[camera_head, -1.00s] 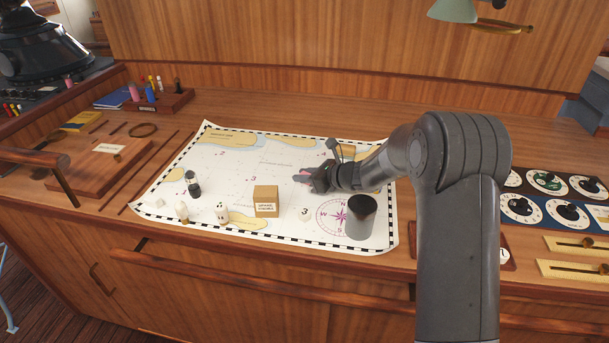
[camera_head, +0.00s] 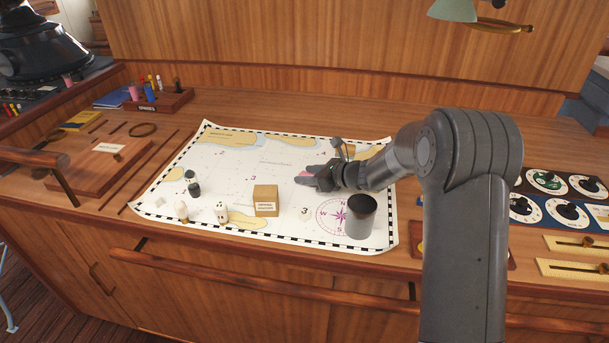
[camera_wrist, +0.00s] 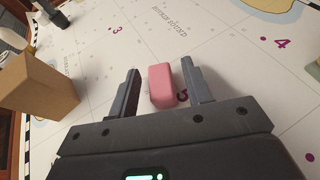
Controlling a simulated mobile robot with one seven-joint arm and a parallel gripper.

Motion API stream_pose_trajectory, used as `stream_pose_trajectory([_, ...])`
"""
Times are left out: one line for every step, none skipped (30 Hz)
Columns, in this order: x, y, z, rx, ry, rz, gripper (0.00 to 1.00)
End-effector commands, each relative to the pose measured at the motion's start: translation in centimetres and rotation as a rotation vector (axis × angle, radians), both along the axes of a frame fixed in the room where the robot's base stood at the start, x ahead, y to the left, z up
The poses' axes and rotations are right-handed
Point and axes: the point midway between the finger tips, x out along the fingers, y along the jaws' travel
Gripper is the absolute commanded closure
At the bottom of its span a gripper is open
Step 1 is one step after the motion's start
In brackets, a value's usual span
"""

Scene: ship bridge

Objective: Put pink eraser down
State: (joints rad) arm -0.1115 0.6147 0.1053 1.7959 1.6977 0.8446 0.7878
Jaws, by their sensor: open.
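The pink eraser (camera_wrist: 162,85) lies on the white sea chart between the two fingers of my gripper (camera_wrist: 160,88) in the wrist view. In the head view the eraser (camera_head: 304,175) shows as a small pink patch at the tip of my gripper (camera_head: 308,179), partly hidden by the fingers. The chart (camera_head: 265,170) lies spread on the wooden desk.
A cardboard box (camera_head: 266,201) stands left of my gripper, also in the wrist view (camera_wrist: 37,88). A dark cylinder (camera_head: 361,216) stands close in front of my arm. Dice (camera_head: 221,212) and an hourglass (camera_head: 192,183) are farther left. The chart's upper middle is clear.

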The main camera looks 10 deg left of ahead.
Motion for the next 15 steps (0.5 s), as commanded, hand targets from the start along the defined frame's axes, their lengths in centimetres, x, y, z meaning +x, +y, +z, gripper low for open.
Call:
stream_pose_trajectory([-0.3, -0.9, 0.5, 0.001, -0.001, -0.002, 0.55])
stream_pose_trajectory([-0.5, -1.4, 0.7, 0.001, -0.002, -0.003, 0.55])
stream_pose_trajectory([-0.7, -2.0, 1.0, 0.001, -0.002, -0.003, 0.55])
stream_pose_trajectory([-0.9, -2.4, 1.2, 0.001, -0.003, -0.002, 0.55])
stream_pose_trajectory([-1.1, -2.8, 1.4, 0.001, -0.001, -0.002, 0.55])
stream_pose_trajectory([-1.4, -3.4, 1.6, 0.001, -0.001, -0.002, 0.55])
stream_pose_trajectory([-1.5, -3.7, 1.8, 0.001, -0.002, -0.001, 0.55])
stream_pose_trajectory([-1.6, -4.0, 1.9, 0.001, -0.002, -0.001, 0.55])
stream_pose_trajectory([-1.8, -4.3, 2.0, 0.001, -0.002, -0.001, 0.55])
stream_pose_trajectory([-1.9, -4.5, 2.1, 0.001, -0.001, 0.0, 0.55])
stream_pose_trajectory([-2.0, -4.7, 2.2, 0.001, 0.0, 0.0, 0.55])
stream_pose_trajectory([-2.1, -4.9, 2.2, 0.001, -0.001, 0.0, 0.55])
stream_pose_trajectory([-2.1, -5.0, 2.3, 0.001, -0.001, 0.0, 0.55])
stream_pose_trajectory([-2.1, -5.0, 2.3, 0.001, -0.001, 0.0, 0.55])
stream_pose_trajectory([-2.1, -5.0, 2.3, 0.001, -0.001, 0.001, 0.55])
